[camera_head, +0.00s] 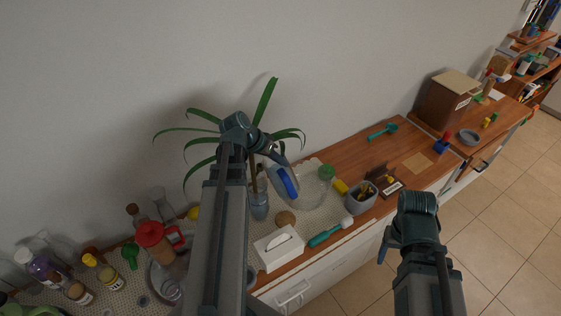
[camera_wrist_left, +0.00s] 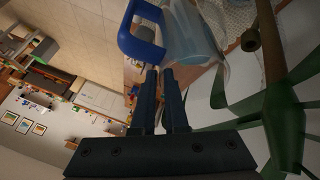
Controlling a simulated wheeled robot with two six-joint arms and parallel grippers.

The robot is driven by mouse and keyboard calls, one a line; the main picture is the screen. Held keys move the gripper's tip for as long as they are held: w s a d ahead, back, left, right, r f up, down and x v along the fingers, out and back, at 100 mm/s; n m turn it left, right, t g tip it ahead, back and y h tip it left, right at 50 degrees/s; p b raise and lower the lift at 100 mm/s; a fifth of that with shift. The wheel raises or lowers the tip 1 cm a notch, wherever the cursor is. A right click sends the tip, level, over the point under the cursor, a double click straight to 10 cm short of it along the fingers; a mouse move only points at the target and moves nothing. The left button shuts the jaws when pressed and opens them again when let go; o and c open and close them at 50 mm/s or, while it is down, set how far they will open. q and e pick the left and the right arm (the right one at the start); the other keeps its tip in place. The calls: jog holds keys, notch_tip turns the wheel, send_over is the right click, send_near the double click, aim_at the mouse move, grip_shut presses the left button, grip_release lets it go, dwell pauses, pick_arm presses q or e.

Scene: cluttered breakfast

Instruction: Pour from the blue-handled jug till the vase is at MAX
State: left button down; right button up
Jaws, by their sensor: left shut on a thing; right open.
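The clear jug (camera_head: 312,190) with its blue handle (camera_head: 287,182) is over the counter in the head view. My left gripper (camera_head: 278,163) is shut on the handle. In the left wrist view the jug (camera_wrist_left: 195,40) has bluish liquid inside, and its blue handle (camera_wrist_left: 143,32) is at the fingertips (camera_wrist_left: 160,75). The jug's exact tilt is hard to tell. A clear vase (camera_head: 259,207) stands just left of the jug, partly beside my left arm. Its level and MAX mark cannot be made out. My right gripper (camera_head: 383,256) is open and empty in front of the counter.
A green-leaved plant (camera_head: 266,100) rises behind my left gripper. A tissue box (camera_head: 279,250), a round brown item (camera_head: 285,218), a teal-handled brush (camera_head: 325,236) and a grey pot (camera_head: 360,197) crowd the front. Bottles (camera_head: 40,266) stand left. Bare wood (camera_head: 350,155) lies behind right.

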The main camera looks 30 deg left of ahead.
aim_at(271, 168)
pick_arm(q)
jog(key=shift+s+a+f+n+t+h+b, duration=0.25)
jog(key=shift+f+h+b, duration=0.5)
jog(key=shift+b, duration=1)
jog(key=shift+w+a+f+n+t+h+b, duration=0.1)
jog(key=shift+a+f+t+h+b, duration=0.25)
jog(key=shift+f+h+b, duration=0.95)
jog(key=shift+s+a+f+n+t+y+b, duration=0.15)
jog(key=shift+a+f+t+b, duration=0.25)
jog(key=shift+b, duration=1.85)
jog(key=shift+s+a+r+n+t+h+b, duration=0.1)
jog(key=shift+a+n+t+h+b, duration=0.15)
jog(key=shift+h+b, duration=0.55)
jog(key=shift+s+a+n+t+h+b, duration=0.15)
jog(key=shift+a+h+b, duration=0.25)
jog(key=shift+b, duration=0.6)
jog(key=shift+w+d+r, duration=0.1)
jog(key=shift+r, duration=0.05)
